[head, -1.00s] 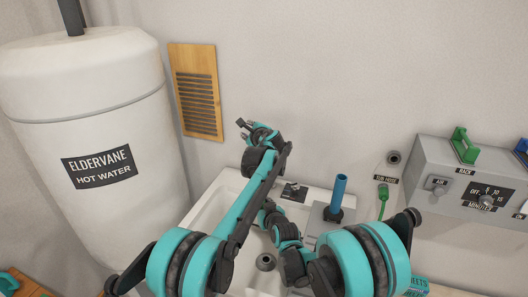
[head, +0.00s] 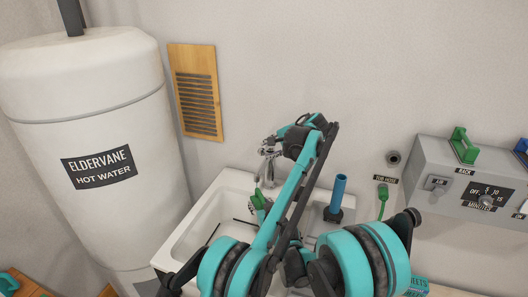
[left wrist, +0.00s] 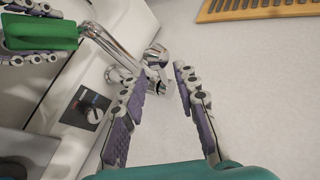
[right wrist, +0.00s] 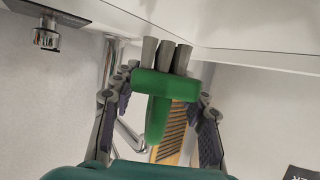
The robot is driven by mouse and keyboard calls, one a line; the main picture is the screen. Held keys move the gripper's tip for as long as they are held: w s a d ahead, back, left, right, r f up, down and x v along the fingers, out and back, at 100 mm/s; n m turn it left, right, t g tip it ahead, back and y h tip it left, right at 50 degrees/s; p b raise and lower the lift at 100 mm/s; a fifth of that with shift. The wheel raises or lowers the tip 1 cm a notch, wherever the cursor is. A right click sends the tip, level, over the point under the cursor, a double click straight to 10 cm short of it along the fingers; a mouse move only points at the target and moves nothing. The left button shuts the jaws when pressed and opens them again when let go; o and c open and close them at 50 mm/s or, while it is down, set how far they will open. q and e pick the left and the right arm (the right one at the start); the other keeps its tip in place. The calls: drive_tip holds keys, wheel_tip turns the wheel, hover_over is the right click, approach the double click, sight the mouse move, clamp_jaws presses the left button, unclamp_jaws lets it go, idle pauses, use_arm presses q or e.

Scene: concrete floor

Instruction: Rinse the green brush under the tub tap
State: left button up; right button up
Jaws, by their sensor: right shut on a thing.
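The green brush (right wrist: 165,85) is between the fingers of my right gripper (right wrist: 160,105), with grey bristle tufts on its far side. It shows in the left wrist view (left wrist: 40,30) beside the chrome tap spout (left wrist: 108,42), and in the head view (head: 258,200) over the tub. My left gripper (left wrist: 157,75) is open, its fingers spread on either side of the chrome tap's knob (left wrist: 156,57); I cannot tell if they touch it. In the head view my left gripper (head: 270,143) is at the tap's top. The white tub (head: 196,222) is partly hidden by my arms. I see no clear water stream.
A black dial (left wrist: 88,108) is on the tub's back ledge. A white hot water tank (head: 85,150) fills the left.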

use_arm(q)
drive_tip(key=shift+x, duration=2.2)
